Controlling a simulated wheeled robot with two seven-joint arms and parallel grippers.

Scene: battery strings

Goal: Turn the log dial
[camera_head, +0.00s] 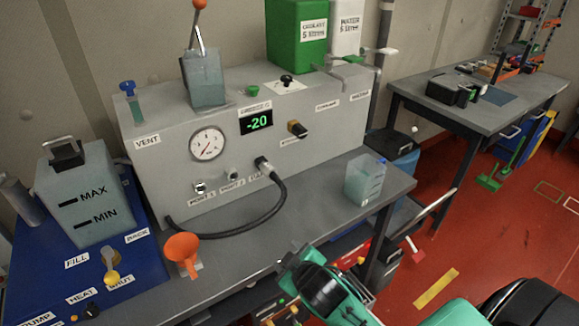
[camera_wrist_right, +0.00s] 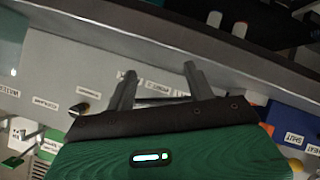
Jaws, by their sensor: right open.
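A black knob (camera_head: 287,80) stands on a white plate on the unit's top. The small labels are too blurred to tell which one is the log dial. My right gripper (camera_head: 288,260) is low, in front of the bench edge, below and apart from both knobs. In the right wrist view its two fingers (camera_wrist_right: 158,84) are spread with nothing between them. My left gripper is not in view.
A black hose (camera_head: 270,213) loops over the bench from the front panel. An orange funnel (camera_head: 182,250) and a clear jug (camera_head: 364,180) stand on the bench. A blue unit with a MAX/MIN tank (camera_head: 85,195) is at left. Bench surface between funnel and jug is mostly free.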

